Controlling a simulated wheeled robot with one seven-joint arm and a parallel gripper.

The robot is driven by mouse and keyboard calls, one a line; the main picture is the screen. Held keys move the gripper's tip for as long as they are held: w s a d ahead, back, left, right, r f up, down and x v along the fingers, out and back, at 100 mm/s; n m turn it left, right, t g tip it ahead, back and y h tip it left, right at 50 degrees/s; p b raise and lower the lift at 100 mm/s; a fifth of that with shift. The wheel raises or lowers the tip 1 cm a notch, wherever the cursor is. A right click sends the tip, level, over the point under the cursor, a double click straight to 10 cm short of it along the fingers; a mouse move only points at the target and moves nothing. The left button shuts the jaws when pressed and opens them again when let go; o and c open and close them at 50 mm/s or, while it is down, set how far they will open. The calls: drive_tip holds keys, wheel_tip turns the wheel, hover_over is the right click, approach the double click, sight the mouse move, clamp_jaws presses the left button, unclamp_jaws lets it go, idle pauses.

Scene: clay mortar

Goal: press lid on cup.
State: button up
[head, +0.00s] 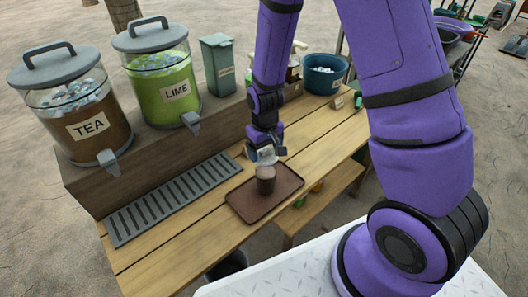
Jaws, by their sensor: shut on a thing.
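A small brown cup (265,186) stands upright on a dark brown tray (285,200) on the wooden table. A paler cap-like piece, which looks like the lid (266,172), is at the cup's top. My gripper (267,161) points down right over the cup, shut on what looks like the lid. The fingertips are small and partly blend with the lid. I cannot tell whether the lid is seated all the way around the rim.
A tea dispenser (85,125) and a lime dispenser (163,85) stand on a raised shelf (150,148) at left. A slotted drip grate (175,200) lies left of the tray. A blue bucket (324,75) is behind. The table's near edge is clear.

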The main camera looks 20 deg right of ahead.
drive_tip(key=shift+w+d, duration=0.15)
drive_tip(key=shift+d, duration=0.15)
drive_tip(key=shift+f, duration=3.1)
drive_tip(key=shift+f, duration=0.15)
drive_tip(key=o, duration=0.8)
drive_tip(key=shift+r, duration=3.5)
